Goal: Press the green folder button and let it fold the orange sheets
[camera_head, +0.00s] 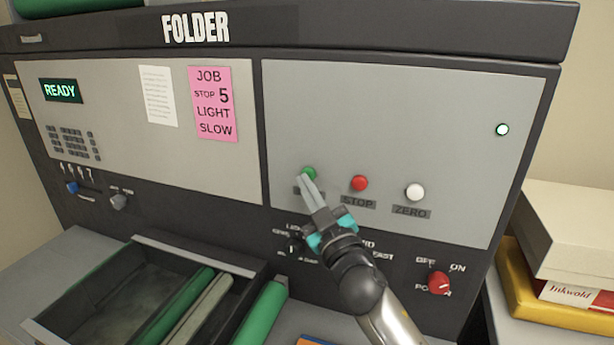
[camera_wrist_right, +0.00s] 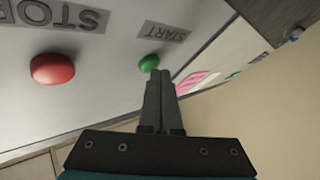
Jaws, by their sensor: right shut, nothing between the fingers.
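The folder (camera_head: 340,110) is a dark machine with grey front panels, and its display (camera_head: 60,91) reads READY. The green button (camera_head: 309,173) sits on the right panel, left of the red STOP button (camera_head: 359,183) and the white ZERO button (camera_head: 415,191). In the wrist view the green button (camera_wrist_right: 149,63) is labelled START. My right gripper (camera_head: 304,180) is shut and empty, its fingertips right at the green button. I cannot tell whether they touch it. The wrist view shows the closed fingers (camera_wrist_right: 160,76) just beside the button. No orange sheets are clearly visible. My left gripper is out of view.
A red power knob (camera_head: 439,283) is at the lower right. An open tray with green rollers (camera_head: 262,315) is below the panel. Boxes (camera_head: 565,235) stand at the right.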

